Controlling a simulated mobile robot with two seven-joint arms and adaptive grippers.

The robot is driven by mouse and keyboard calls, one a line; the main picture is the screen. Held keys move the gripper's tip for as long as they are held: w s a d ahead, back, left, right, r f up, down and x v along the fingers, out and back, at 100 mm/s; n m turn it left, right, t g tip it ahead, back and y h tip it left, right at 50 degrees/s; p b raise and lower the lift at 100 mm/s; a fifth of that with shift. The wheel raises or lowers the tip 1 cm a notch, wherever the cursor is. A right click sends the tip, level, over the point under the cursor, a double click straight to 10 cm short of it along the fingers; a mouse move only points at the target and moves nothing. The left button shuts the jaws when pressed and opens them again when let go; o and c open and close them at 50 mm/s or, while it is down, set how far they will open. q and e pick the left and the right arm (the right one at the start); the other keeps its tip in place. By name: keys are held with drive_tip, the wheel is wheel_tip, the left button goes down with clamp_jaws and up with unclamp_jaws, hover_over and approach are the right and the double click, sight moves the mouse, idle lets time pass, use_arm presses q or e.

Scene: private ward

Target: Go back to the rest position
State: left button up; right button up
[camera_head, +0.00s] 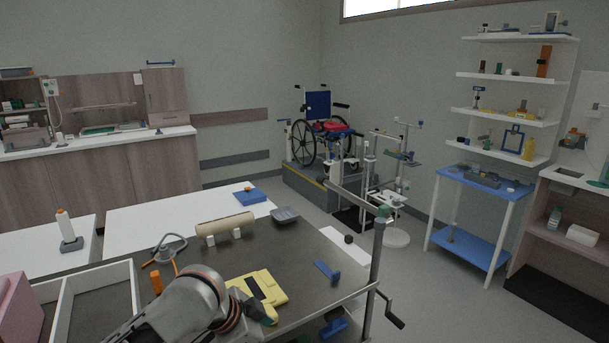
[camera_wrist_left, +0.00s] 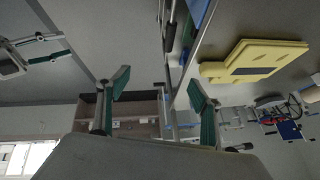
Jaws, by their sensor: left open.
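My left arm comes in from the bottom left of the head view, over the dark table. Its gripper (camera_head: 258,308) is partly hidden by its own wrist; a dark green fingertip shows beside a yellow device (camera_head: 262,287). In the left wrist view the two green fingers of my left gripper (camera_wrist_left: 157,82) stand apart with nothing between them. The yellow device (camera_wrist_left: 258,60) is to the right of the fingers there, apart from them.
The dark table (camera_head: 318,247) holds a tan roll (camera_head: 226,224), a grey tray (camera_head: 285,215), a blue piece (camera_head: 327,270) and an orange cylinder (camera_head: 157,281). A metal post (camera_head: 376,255) rises at its right edge. A white divided box (camera_head: 67,287) is at left. Open floor lies at right.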

use_arm(q)
drive_tip(key=s+a+f+n+t+y, duration=0.1)
drive_tip(key=s+a+f+n+y, duration=0.15)
drive_tip(key=s+a, duration=0.6)
drive_tip(key=s+a+f+n+t+y, duration=0.15)
drive_tip(key=s+a+f+y, duration=0.35)
drive_tip(key=a, duration=0.6)
drive_tip(key=s+a+f+n+y, duration=0.2)
drive_tip(key=s+a, duration=0.6)
drive_tip(key=a, duration=0.2)
drive_tip(key=w+d+f+n+t+h, duration=0.1)
drive_tip(key=d+f+n+t+h, duration=0.2)
drive_tip(key=d+f, duration=1.1)
wheel_tip(320, 180, down, 3)
drive_tip(key=h, duration=0.3)
drive_tip(key=shift+n+h, duration=0.3)
drive_tip(key=shift+h, duration=0.05)
use_arm(e)
drive_tip(key=d+f, duration=0.1)
drive_tip(key=s+d+f, duration=0.1)
drive_tip(key=shift+s+d+f+h, duration=0.1)
drive_tip(key=shift+d+f+h, duration=0.05)
drive_tip(key=shift+f+h, duration=0.25)
